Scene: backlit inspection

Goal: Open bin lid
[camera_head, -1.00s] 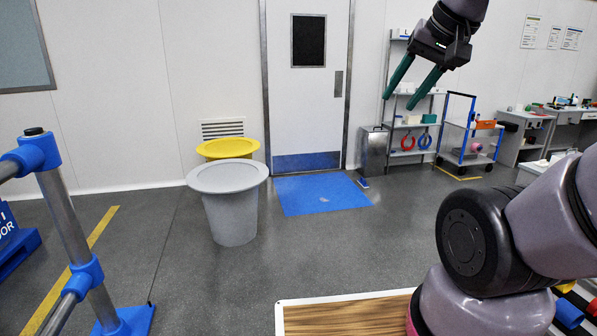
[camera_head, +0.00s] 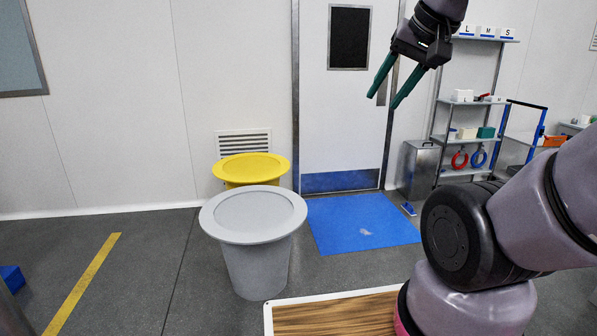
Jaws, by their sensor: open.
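My gripper (camera_head: 383,101) is raised in front of the door, with its two green fingers spread apart and nothing between them. A metal bin (camera_head: 419,170) stands shut on the floor right of the door. A small blue piece (camera_head: 408,209), perhaps its pedal, is at its foot. A round grey bin (camera_head: 258,262) stands on the floor left of the mat, with a wide flat grey top (camera_head: 253,213). A yellow bin (camera_head: 251,167) stands behind it, partly hidden. My gripper touches none of them. I cannot tell which bin the task means.
A blue mat (camera_head: 360,222) lies before the white door (camera_head: 343,110). A shelf unit (camera_head: 470,175) and a blue-framed cart (camera_head: 541,136) stand at the right. My arm covers the lower right.

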